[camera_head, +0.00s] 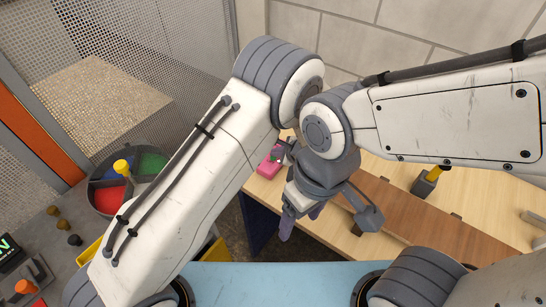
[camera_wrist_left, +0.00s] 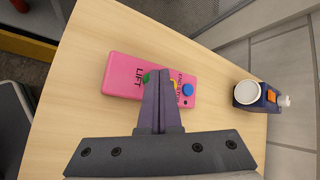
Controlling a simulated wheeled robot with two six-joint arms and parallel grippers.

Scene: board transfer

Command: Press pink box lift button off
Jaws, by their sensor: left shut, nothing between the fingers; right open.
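The pink box (camera_wrist_left: 122,77) lies on the light wooden table in the left wrist view, marked "LIFT". It carries a green button (camera_wrist_left: 146,78), a blue button (camera_wrist_left: 188,89) and a partly hidden yellow button (camera_wrist_left: 174,86). In the head view the pink box (camera_head: 266,168) is partly hidden by my arms. My left gripper (camera_wrist_left: 159,73) is shut and empty, its tips over the box between the green and yellow buttons. Whether they touch it is unclear. In the head view my left gripper (camera_head: 281,154) shows small beside the box. My right gripper (camera_head: 301,220) is open and lower.
A dark blue item with a white round top (camera_wrist_left: 246,92) stands right of the box. A brown board (camera_head: 430,238) lies on the table, with a yellow-handled thing (camera_head: 427,181) behind it. A round sectioned tray (camera_head: 108,199) is at left. My right arm crosses the middle.

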